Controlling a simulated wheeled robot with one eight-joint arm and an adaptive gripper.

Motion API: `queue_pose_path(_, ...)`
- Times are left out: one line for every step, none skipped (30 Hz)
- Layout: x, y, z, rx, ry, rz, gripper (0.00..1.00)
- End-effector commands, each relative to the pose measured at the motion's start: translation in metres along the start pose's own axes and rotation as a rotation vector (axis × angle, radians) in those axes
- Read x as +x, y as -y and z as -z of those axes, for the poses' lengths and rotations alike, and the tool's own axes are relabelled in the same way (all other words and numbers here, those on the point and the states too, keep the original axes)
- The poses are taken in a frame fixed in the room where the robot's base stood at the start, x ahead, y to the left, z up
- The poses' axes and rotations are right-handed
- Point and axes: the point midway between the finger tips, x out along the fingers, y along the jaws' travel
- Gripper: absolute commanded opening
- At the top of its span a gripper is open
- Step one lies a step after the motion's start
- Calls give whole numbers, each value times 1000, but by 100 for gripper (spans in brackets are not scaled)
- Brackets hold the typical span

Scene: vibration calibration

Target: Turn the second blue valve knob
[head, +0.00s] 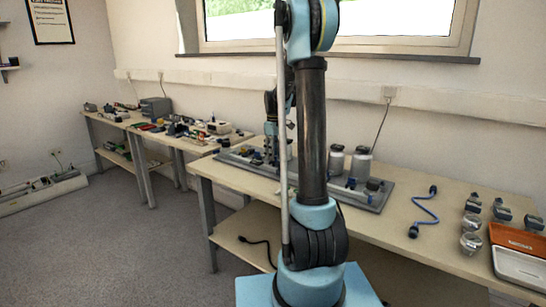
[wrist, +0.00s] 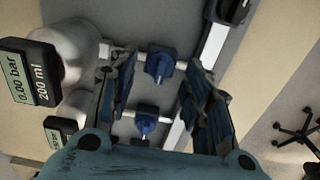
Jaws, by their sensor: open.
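In the wrist view, two blue valve knobs sit on a pale pipe fitting: an upper knob (wrist: 159,66) and a lower knob (wrist: 145,122). My gripper (wrist: 162,75) is open, with one finger left and one right of the knobs. The upper knob lies between the finger ends in the picture; I cannot tell whether either finger touches it. In the head view, the grey valve panel (head: 376,204) lies on the table. My arm hides part of it. A blue knob (head: 351,184) shows at the panel's right part.
Metal canisters (head: 360,164) stand on the panel; in the wrist view, a canister display (wrist: 32,84) reads 0.00 bar, 200 ml. A blue cable (head: 427,210), glass jars (head: 471,243) and an orange-and-white device (head: 520,255) lie right. A window sill is behind.

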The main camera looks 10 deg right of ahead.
Motion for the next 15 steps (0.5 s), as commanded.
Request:
queue_pose_path(3,0,0,0,0,0,45)
queue_pose_path(5,0,0,0,0,0,45)
queue_pose_path(6,0,0,0,0,0,45)
queue_pose_path(7,0,0,0,0,0,45)
queue_pose_path(8,0,0,0,0,0,45)
queue_pose_path(8,0,0,0,0,0,45)
queue_pose_path(8,0,0,0,0,0,45)
queue_pose_path(8,0,0,0,0,0,45)
queue_pose_path(8,0,0,0,0,0,45)
queue_pose_path(8,0,0,0,0,0,45)
queue_pose_path(8,0,0,0,0,0,45)
queue_pose_path(8,0,0,0,0,0,45)
queue_pose_path(8,0,0,0,0,0,41)
queue_pose_path(8,0,0,0,0,0,34)
queue_pose_path(8,0,0,0,0,0,25)
